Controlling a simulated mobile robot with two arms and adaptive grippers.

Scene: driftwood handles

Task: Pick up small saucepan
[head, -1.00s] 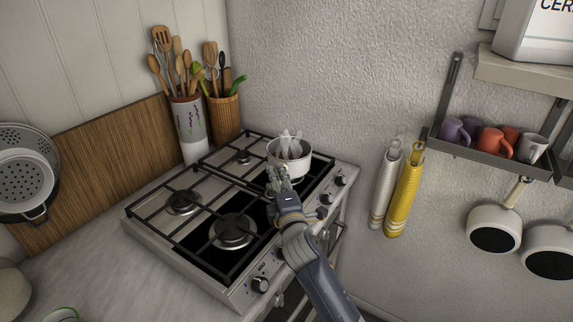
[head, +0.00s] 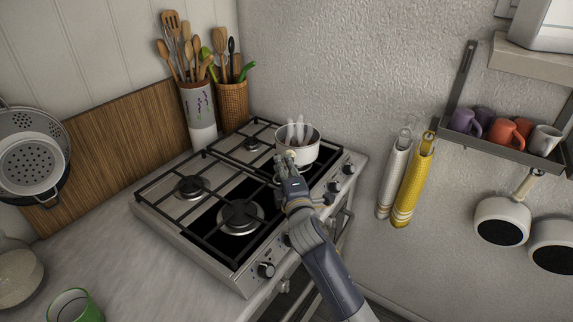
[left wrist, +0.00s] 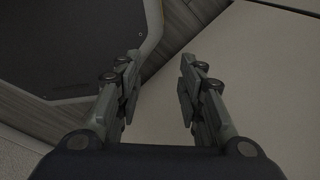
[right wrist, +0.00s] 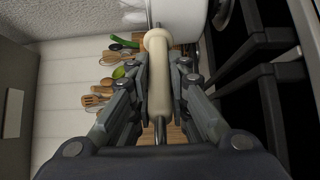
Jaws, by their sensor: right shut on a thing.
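In the right wrist view, the cream handle (right wrist: 159,80) lies between the fingers of my right gripper (right wrist: 160,92), and part of the white pan body (right wrist: 182,18) shows at the top. I cannot tell whether the pan touches the grate. My left gripper (left wrist: 157,78) is open and empty in the left wrist view.
The gas stove (head: 185,236) has black grates around the pan. Utensil holders (head: 201,122) stand behind it at the left. A green mug (head: 91,309) stands on the counter.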

